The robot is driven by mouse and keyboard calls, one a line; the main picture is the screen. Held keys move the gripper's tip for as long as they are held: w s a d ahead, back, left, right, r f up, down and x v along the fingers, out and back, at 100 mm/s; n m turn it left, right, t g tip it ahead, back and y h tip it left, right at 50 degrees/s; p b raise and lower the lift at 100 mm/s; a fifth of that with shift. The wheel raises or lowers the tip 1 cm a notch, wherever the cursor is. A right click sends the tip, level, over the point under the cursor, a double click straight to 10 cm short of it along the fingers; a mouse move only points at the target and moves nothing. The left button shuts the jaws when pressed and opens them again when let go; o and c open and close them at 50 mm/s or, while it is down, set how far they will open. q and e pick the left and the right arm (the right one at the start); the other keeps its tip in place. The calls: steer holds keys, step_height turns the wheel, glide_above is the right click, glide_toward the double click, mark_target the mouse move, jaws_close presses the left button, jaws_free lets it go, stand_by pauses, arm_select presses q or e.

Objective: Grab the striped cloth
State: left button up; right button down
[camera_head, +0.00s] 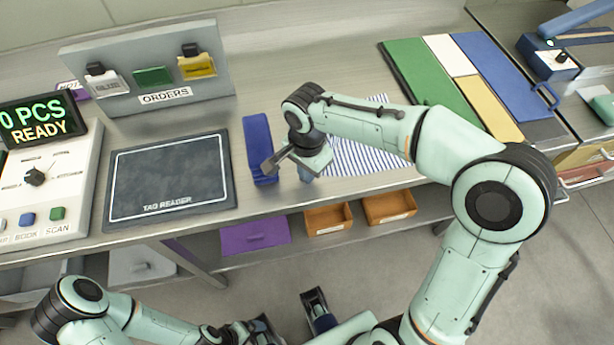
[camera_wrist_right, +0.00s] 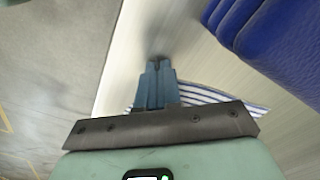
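The striped cloth (camera_head: 365,156), white with thin dark blue stripes, lies flat on the metal bench. My right forearm covers part of it. In the right wrist view its striped edge (camera_wrist_right: 215,95) shows behind and to the right of my fingers. My right gripper (camera_head: 306,174) points down at the cloth's left end, near the bench's front edge. Its blue fingers (camera_wrist_right: 157,66) look close together, with no cloth visible between them. My left gripper (camera_head: 262,330) is low at the bottom of the head view, away from the bench; its fingers are unclear.
A blue folded piece (camera_head: 258,148) stands just left of my right gripper. A dark tag reader mat (camera_head: 170,176) lies further left. Green, white, yellow and blue panels (camera_head: 430,85) lie at the right. Orange bins (camera_head: 328,218) sit below the bench.

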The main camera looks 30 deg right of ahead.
arm_select(q)
steer(key=w+r+p, duration=0.5)
steer(key=r+p, duration=0.2)
steer(key=r, duration=0.1)
steer(key=w+r+t+p, duration=0.1)
steer(key=w+r+p, duration=0.4)
steer(key=r, duration=0.3)
steer(key=shift+p, duration=0.85)
arm_select(e)
step_height(320, 180, up, 39)
